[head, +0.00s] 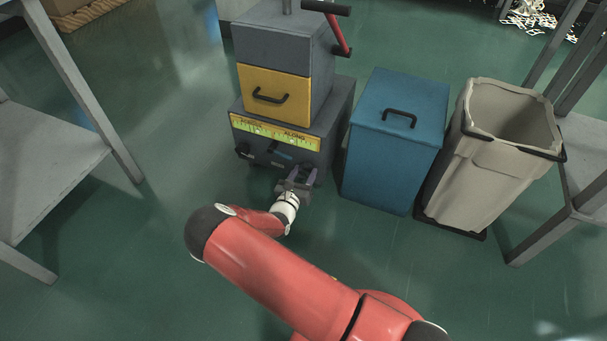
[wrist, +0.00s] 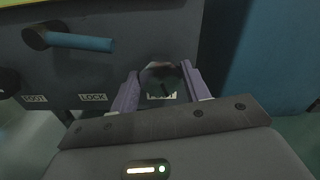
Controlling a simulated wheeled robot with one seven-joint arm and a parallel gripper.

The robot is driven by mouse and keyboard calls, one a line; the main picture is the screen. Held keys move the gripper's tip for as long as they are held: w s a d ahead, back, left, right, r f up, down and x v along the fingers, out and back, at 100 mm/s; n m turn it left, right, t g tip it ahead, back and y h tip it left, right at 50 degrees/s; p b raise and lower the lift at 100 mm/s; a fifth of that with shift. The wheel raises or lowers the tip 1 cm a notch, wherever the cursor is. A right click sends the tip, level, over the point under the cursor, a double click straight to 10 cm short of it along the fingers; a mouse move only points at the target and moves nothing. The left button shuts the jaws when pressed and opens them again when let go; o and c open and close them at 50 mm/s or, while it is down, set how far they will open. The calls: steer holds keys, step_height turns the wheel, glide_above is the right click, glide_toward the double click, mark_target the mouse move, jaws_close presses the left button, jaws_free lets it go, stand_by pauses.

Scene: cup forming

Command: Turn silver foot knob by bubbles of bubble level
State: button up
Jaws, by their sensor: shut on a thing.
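The machine's grey base carries a yellow-green bubble level strip (head: 274,133) with sections marked ACROSS and ALONG; the bubbles are too small to read. A faceted foot knob (wrist: 161,76), dark grey in this light, is on the right of the front face. My gripper (head: 296,174) is at that knob, and in the wrist view its purple fingers (wrist: 160,88) are shut on the knob's two sides. The label below this knob is mostly hidden.
A black knob (head: 243,150) labelled FOOT is on the left of the front face. A blue lever (wrist: 80,42) labelled LOCK sits between the knobs. A blue bin (head: 394,150) stands close on the right, with a beige bin (head: 455,170) beyond.

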steer(key=shift+c, duration=0.5)
steer(key=shift+m, duration=0.4)
steer(key=m+p, duration=0.2)
steer(key=m, duration=0.1)
steer(key=shift+r+m, duration=0.1)
steer(key=shift+m, duration=0.3)
steer(key=shift+d+m+p, duration=0.1)
steer(key=shift+m+p, duration=0.55)
steer(key=shift+m, duration=1.65)
steer(key=o, duration=1)
steer(key=shift+s, duration=0.1)
